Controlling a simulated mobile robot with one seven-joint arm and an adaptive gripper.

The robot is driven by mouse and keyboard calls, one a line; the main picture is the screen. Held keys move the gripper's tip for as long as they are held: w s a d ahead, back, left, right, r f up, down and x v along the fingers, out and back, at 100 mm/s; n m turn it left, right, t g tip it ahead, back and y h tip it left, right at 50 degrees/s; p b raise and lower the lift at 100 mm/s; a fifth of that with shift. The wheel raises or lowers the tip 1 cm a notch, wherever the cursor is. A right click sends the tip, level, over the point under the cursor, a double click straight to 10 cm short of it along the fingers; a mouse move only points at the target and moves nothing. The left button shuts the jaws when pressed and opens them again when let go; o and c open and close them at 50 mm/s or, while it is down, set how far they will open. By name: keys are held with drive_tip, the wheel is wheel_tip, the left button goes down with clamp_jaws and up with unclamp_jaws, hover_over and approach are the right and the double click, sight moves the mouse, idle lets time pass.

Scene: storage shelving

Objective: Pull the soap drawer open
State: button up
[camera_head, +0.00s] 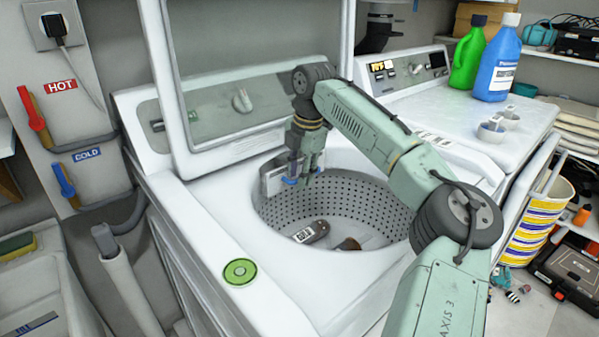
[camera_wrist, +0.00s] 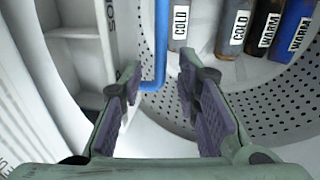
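The soap drawer (camera_head: 273,179) is a pale box at the back left rim of the washer's tub. In the wrist view, its lettered wall (camera_wrist: 108,25) and pale inner compartments (camera_wrist: 80,45) show at the left; how far out it stands is unclear. Its blue handle (camera_head: 290,181) also shows in the wrist view as an upright blue bar (camera_wrist: 161,45). My gripper (camera_head: 303,174) points down beside the handle. In the wrist view, its fingers (camera_wrist: 160,78) are apart, with the bar appearing in the gap between them. I see no grip on it.
The washer's round perforated tub (camera_head: 280,207) is open below my gripper, with a labelled dark item (camera_head: 312,232) inside. The wrist view shows several cylinders marked COLD or WARM (camera_wrist: 233,30). The raised lid (camera_head: 250,70) stands behind. A second machine (camera_head: 470,110) is at right.

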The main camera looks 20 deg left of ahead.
clamp_jaws()
idle(0.8)
